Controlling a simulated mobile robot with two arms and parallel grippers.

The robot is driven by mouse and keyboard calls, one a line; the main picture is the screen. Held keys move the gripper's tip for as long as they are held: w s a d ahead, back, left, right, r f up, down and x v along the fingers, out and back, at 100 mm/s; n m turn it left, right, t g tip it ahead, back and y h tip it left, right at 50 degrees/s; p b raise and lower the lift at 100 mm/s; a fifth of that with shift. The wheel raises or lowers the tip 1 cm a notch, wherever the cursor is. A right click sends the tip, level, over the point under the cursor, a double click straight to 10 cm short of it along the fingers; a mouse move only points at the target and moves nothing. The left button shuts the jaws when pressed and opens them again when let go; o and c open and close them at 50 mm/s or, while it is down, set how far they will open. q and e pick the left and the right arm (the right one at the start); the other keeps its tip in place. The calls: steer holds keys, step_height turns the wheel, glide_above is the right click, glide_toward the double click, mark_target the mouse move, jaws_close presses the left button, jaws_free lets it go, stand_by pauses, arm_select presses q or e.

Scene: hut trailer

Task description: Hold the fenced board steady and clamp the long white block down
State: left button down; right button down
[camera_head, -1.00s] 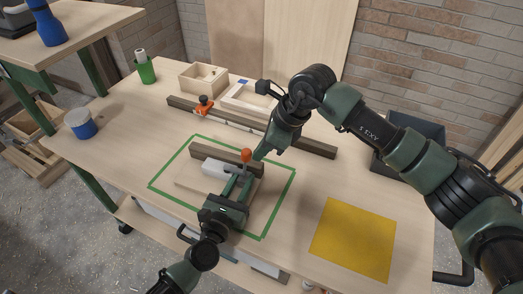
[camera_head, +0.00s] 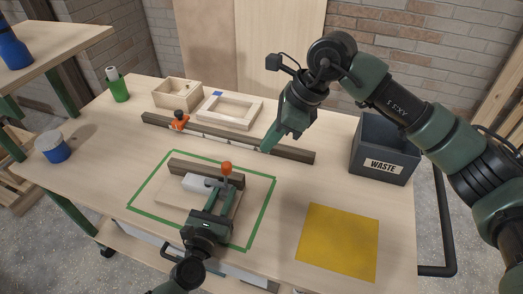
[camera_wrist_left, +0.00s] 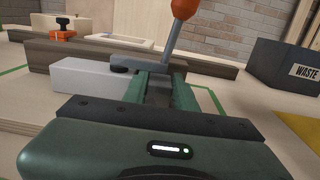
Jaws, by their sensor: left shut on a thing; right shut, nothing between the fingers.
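The fenced board (camera_head: 170,201) lies inside the green taped outline, with a dark brown fence (camera_head: 190,168) along its back. The long white block (camera_head: 197,183) lies against the fence's front. A toggle clamp with an orange knob (camera_head: 226,168) stands at the block's right end, its lever nearly upright. In the left wrist view its dark arm (camera_wrist_left: 130,62) reaches over the block (camera_wrist_left: 88,76); pad contact is unclear. My left gripper (camera_head: 221,195) is shut, its fingers flanking the clamp's lower body. My right gripper (camera_head: 268,145) is shut and empty, raised behind and right of the knob.
A long brown rail (camera_head: 296,153) with an orange-handled clamp (camera_head: 180,121) lies behind the outline. Behind it are a wooden box (camera_head: 177,97) and a pale frame (camera_head: 252,114). A waste bin (camera_head: 382,150) stands right. The yellow mat (camera_head: 338,243) is clear.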

arm_select(q)
steer(key=shift+r, duration=0.1)
stand_by(0.3)
steer(key=c, duration=1)
jaws_free()
steer(key=shift+c, duration=0.2)
